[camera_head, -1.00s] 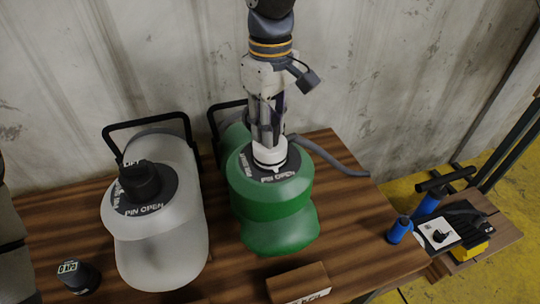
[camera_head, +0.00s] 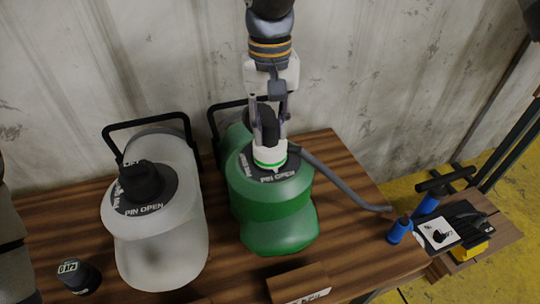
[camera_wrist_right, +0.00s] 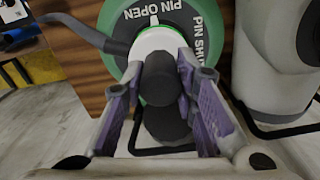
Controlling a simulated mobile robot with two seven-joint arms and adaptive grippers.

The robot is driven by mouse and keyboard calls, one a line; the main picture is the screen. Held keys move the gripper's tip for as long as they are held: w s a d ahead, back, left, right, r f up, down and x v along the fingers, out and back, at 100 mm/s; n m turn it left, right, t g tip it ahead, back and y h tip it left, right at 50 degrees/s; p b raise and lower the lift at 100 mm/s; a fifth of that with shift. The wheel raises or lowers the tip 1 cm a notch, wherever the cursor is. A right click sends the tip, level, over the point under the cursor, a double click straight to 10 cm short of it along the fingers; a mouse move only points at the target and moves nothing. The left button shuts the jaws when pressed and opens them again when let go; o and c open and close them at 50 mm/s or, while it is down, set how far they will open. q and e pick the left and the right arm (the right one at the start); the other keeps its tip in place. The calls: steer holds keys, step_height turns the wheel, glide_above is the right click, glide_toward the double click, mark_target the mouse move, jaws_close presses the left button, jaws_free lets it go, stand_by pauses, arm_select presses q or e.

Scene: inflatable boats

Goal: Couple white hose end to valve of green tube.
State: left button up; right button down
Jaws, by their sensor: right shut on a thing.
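The green tube (camera_head: 275,205) lies on the wooden bench. Its dark valve disc carries "PIN OPEN" lettering (camera_head: 277,178) and also shows in the right wrist view (camera_wrist_right: 130,18). The white hose end (camera_head: 270,155) stands upright over the middle of the disc, with a thin green ring at its foot; the valve beneath is hidden. Its dark grip shows between the fingers in the right wrist view (camera_wrist_right: 162,80). My right gripper (camera_head: 269,132) is shut on the hose end from above. The grey hose (camera_head: 340,181) runs off to the right. My left gripper is not in view.
A pale grey tube (camera_head: 160,245) with a black-capped valve (camera_head: 141,180) lies to the left. A black cap (camera_head: 80,277), a cardboard box (camera_head: 299,284) and a blue pump (camera_head: 400,230) are nearby. The wall (camera_head: 400,80) is close behind.

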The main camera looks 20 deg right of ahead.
steer(key=m, duration=0.4)
steer(key=c, duration=1.2)
jaws_free()
step_height(320, 180, up, 12)
